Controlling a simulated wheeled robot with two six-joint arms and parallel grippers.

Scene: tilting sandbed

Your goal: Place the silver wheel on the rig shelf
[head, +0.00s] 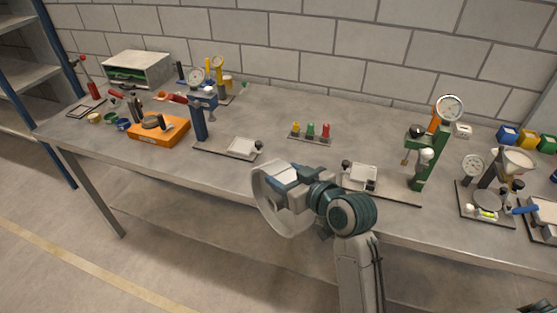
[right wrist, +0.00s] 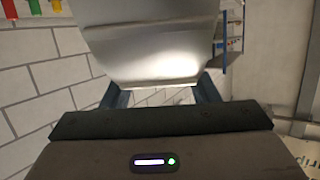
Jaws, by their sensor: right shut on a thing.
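The silver wheel (head: 271,213) is a wide pale metal ring in front of the table's front edge in the head view. My right gripper (head: 283,180) is shut on its rim and holds it up, clear of the tabletop. In the right wrist view the wheel (right wrist: 155,45) shows as a curved shiny surface between the two blue fingers of the gripper (right wrist: 160,92). I cannot tell for sure which structure is the rig shelf. A shelf rack with blue posts (head: 47,95) stands at the far left. My left gripper is not in view.
The long grey table (head: 310,100) carries a blue stand (head: 199,122), an orange block (head: 160,133), a green stand (head: 421,165) with a dial, and a rack of coloured pegs (head: 310,136). A grey box (head: 140,66) stands at the back left. The table's back middle is clear.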

